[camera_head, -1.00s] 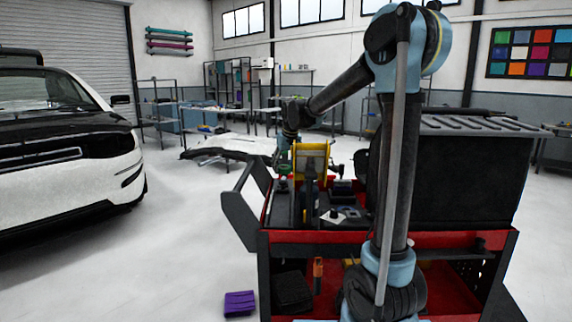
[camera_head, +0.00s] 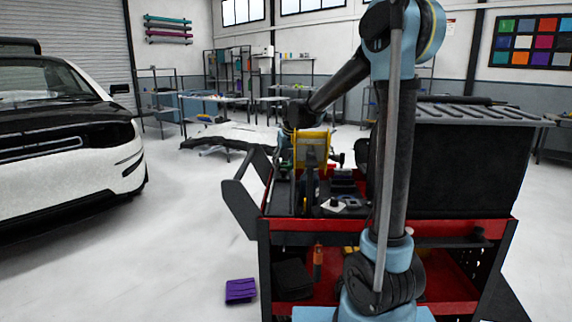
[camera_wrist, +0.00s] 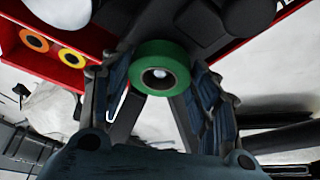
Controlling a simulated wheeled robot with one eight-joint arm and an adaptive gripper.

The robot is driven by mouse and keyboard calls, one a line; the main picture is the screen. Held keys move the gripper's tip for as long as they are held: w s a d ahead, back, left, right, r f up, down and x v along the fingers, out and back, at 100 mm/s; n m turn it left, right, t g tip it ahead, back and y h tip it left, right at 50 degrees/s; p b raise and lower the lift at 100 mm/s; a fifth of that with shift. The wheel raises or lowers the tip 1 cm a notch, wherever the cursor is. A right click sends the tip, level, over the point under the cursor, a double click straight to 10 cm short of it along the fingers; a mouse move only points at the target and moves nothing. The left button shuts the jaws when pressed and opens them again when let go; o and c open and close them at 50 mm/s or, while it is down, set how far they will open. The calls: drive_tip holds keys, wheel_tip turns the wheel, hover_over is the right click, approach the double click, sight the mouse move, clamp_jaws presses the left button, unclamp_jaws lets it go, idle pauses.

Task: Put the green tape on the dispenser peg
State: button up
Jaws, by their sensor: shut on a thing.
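The green tape (camera_wrist: 160,68) is a round roll with a dark core, and a pale round spot shows in its hole in the wrist view. My gripper (camera_wrist: 160,82) is shut on it, with one finger on each side. In the head view my gripper (camera_head: 286,150) is at the far left part of the cart top, partly hidden behind a yellow-framed stand (camera_head: 312,146) that looks like the dispenser.
The red and black cart (camera_head: 400,226) carries dark items and a large black box (camera_head: 462,160). An orange roll (camera_wrist: 34,40) and a yellow roll (camera_wrist: 72,57) sit by a red edge. A white car (camera_head: 60,190) stands left.

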drive_tip(key=o, duration=1.2)
